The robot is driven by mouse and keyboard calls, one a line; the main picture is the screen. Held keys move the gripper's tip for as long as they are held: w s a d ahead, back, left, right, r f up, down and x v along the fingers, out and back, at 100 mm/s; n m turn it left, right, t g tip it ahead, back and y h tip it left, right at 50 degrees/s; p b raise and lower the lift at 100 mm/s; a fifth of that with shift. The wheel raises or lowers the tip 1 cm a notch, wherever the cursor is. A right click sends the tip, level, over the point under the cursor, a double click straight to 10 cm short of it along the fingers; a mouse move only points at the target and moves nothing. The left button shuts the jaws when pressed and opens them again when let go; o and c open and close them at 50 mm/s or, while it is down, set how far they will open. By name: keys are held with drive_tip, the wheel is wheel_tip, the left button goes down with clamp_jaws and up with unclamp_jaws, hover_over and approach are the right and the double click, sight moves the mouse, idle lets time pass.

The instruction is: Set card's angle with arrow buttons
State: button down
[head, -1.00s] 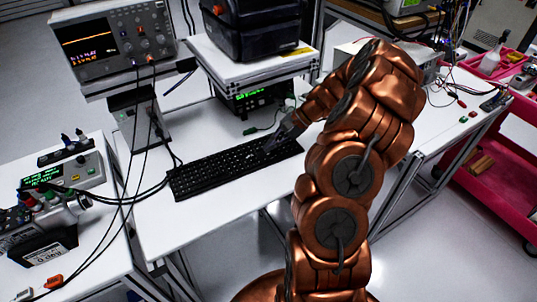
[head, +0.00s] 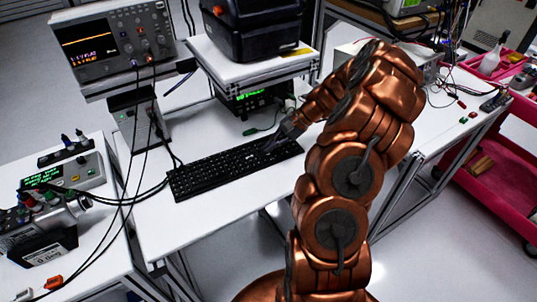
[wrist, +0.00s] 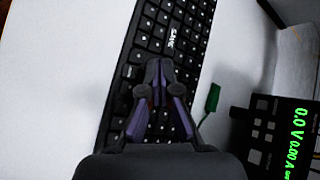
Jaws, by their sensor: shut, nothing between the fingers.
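The black keyboard (head: 210,174) lies on the white table in the head view, and it fills the upper middle of the wrist view (wrist: 148,35). My gripper (head: 270,146) is over the keyboard's right end. In the wrist view my gripper (wrist: 159,66) is shut and empty, its fingertips over or on the keys; contact cannot be told. The keys under the fingers are hidden, and the arrow keys cannot be made out. A dark card with a white label (head: 46,254), seemingly reading "0 deg", is at the lower left in the head view.
An oscilloscope (head: 118,42) stands at the upper left. A power supply with green digits (head: 250,97) sits behind the keyboard; it also shows in the wrist view (wrist: 285,140). Cables run down the left side.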

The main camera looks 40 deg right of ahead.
sight(271, 154)
drive_tip(key=shift+f, duration=0.1)
drive_tip(key=shift+f+b, duration=0.3)
drive_tip(key=shift+b, duration=0.05)
drive_tip(key=shift+f, duration=0.4)
idle(0.7)
drive_tip(key=shift+r, duration=0.1)
idle(0.3)
drive_tip(key=shift+r, duration=0.75)
drive_tip(key=shift+r, duration=0.1)
drive_tip(key=shift+r+p, duration=0.7)
drive_tip(key=shift+r, duration=1.7)
